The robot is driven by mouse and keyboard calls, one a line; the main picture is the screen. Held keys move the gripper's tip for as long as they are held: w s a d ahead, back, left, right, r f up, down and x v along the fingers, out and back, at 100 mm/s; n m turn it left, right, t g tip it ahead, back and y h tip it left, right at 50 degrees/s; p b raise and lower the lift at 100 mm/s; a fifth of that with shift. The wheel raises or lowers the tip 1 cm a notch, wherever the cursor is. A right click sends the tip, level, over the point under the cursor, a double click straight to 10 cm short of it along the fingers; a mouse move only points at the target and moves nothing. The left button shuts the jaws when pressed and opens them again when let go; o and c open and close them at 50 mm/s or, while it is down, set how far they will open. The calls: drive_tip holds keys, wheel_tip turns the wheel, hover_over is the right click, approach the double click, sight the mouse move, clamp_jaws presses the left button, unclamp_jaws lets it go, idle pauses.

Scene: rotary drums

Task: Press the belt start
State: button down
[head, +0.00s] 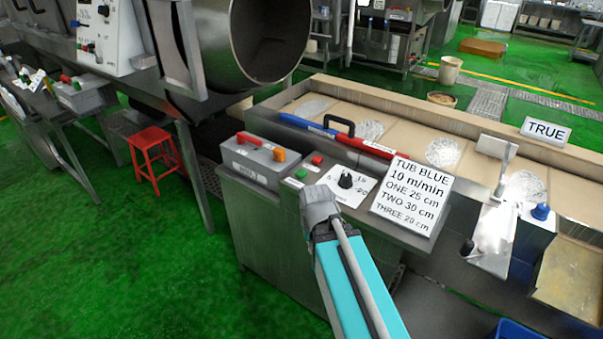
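A control panel (364,188) sits on top of the steel cabinet beside the conveyor belt (388,132). A green button (301,174) is at its left edge, and a red button (317,160) is just behind it. A black knob (345,180) stands on a white dial plate to their right. My gripper (319,200) is at the end of my teal arm, over the front edge of the cabinet, just in front of and a little right of the green button. Its fingertips are not clearly visible, so I cannot tell whether it touches anything.
A grey box (257,161) with a red handle and an orange knob stands left of the buttons. A printed sign (412,195) leans at the right. A large steel drum (262,42) is behind. A red stool (154,155) and open green floor are left.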

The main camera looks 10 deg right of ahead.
idle(0.5)
wheel_tip(320, 180, up, 11)
drive_tip(key=m+t+y+p, duration=0.3)
drive_tip(key=m+t+p, duration=0.25)
drive_tip(key=t, duration=0.35)
hover_over(301, 173)
drive_tip(key=shift+f, duration=0.15)
wheel_tip(301, 173, down, 9)
drive_tip(key=b, duration=0.9)
drive_tip(key=shift+r, duration=0.2)
